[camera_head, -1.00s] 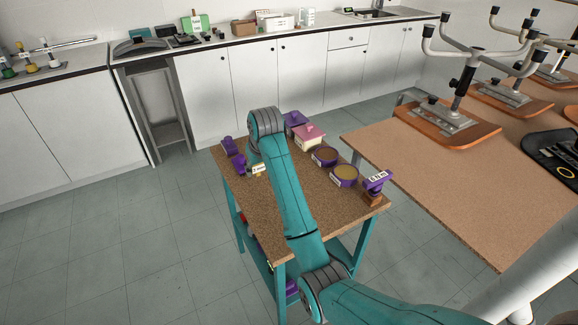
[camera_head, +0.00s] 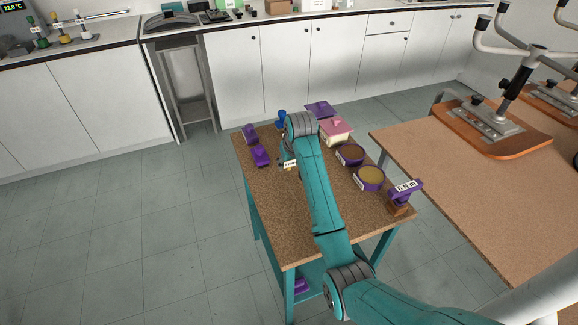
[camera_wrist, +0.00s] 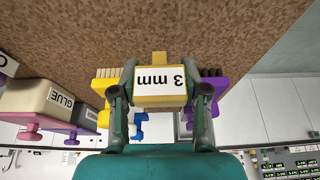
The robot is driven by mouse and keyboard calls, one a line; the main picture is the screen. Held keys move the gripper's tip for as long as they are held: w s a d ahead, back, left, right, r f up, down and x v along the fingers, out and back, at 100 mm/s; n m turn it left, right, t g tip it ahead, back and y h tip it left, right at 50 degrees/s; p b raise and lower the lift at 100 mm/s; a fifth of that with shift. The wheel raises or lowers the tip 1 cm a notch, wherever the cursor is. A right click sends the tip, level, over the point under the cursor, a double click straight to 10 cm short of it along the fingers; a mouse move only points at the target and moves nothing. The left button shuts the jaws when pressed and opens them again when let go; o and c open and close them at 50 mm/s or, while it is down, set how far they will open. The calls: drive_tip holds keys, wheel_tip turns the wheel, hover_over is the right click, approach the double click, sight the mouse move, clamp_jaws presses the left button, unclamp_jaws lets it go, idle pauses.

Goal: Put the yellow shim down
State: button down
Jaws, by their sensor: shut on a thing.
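The yellow shim (camera_wrist: 158,58), with a white label reading "3 mm", is between the two fingers of my gripper (camera_wrist: 160,92) in the wrist view. My gripper is shut on it. In the head view the shim (camera_head: 290,166) is a small white and yellow patch beside my gripper (camera_head: 288,160), over the left part of the cork-topped bench (camera_head: 270,215). My arm hides part of the bench there. I cannot tell whether the shim touches the bench top.
Purple-handled items (camera_head: 261,156) stand left of my gripper, with a blue item (camera_head: 282,118) behind. A pink-topped GLUE block (camera_head: 336,131) and two round purple tubs (camera_head: 369,179) line the right. A purple-handled labelled tool (camera_head: 403,195) is at the right corner. The bench's front left is clear.

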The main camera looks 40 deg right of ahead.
drive_tip(key=shift+f, duration=0.85)
drive_tip(key=c, duration=0.6)
unclamp_jaws()
drive_tip(key=shift+f, duration=0.1)
drive_tip(key=v, duration=1.2)
drive_tip(key=shift+a, duration=0.1)
